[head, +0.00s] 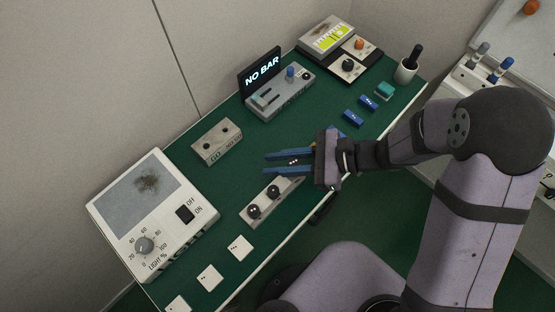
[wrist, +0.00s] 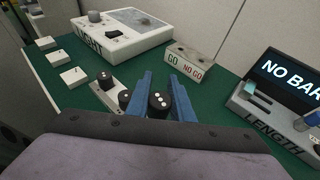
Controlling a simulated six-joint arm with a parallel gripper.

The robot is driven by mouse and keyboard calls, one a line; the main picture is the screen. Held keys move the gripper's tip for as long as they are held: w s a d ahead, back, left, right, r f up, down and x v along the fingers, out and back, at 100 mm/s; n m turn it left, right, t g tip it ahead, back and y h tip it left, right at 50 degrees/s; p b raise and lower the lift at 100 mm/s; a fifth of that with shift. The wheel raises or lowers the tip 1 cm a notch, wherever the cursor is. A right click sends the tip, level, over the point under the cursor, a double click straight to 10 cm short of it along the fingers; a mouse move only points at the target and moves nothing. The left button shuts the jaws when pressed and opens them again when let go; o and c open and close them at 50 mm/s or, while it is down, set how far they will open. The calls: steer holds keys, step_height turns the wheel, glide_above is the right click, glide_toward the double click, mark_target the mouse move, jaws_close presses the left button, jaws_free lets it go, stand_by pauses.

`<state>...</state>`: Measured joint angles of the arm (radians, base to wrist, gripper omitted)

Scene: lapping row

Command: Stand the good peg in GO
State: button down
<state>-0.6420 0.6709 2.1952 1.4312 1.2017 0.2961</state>
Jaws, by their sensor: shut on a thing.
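My gripper (head: 267,163) is shut on a black peg (wrist: 159,101) with white dots on its top, held between the two blue fingers. The same peg shows partly between the fingers in the head view (head: 293,162), over the far end of the peg rack. The pale rack (head: 263,205) holds two other dark pegs, a near one (head: 254,211) and a middle one (head: 272,191). The grey GO / NO GO block (head: 217,143) stands left of and beyond my gripper, with two dark holes in its top. In the wrist view its GO label (wrist: 173,57) is on the left.
A light box (head: 150,213) stands at the left. Three white dotted tiles, one of them here (head: 240,248), lie near the front edge. The length gauge (head: 281,97) stands behind, its sign reading NO BAR. Blue blocks (head: 353,118) lie right. Bare green mat separates rack and GO block.

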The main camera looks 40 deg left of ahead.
steer(key=shift+f+b, duration=0.8)
steer(key=shift+f, duration=0.55)
steer(key=shift+f+b, duration=0.8)
steer(key=shift+f, duration=0.45)
stand_by(1.1)
steer(key=c, duration=1.5)
jaws_free()
steer(key=shift+s+f, duration=0.1)
steer(key=shift+d, duration=0.1)
steer(key=v, duration=0.5)
steer(key=shift+w, duration=0.4)
steer(key=shift+w+d+r, duration=0.55)
steer(key=shift+d+r, duration=0.05)
steer(key=shift+d, duration=0.05)
steer(key=shift+r, duration=0.1)
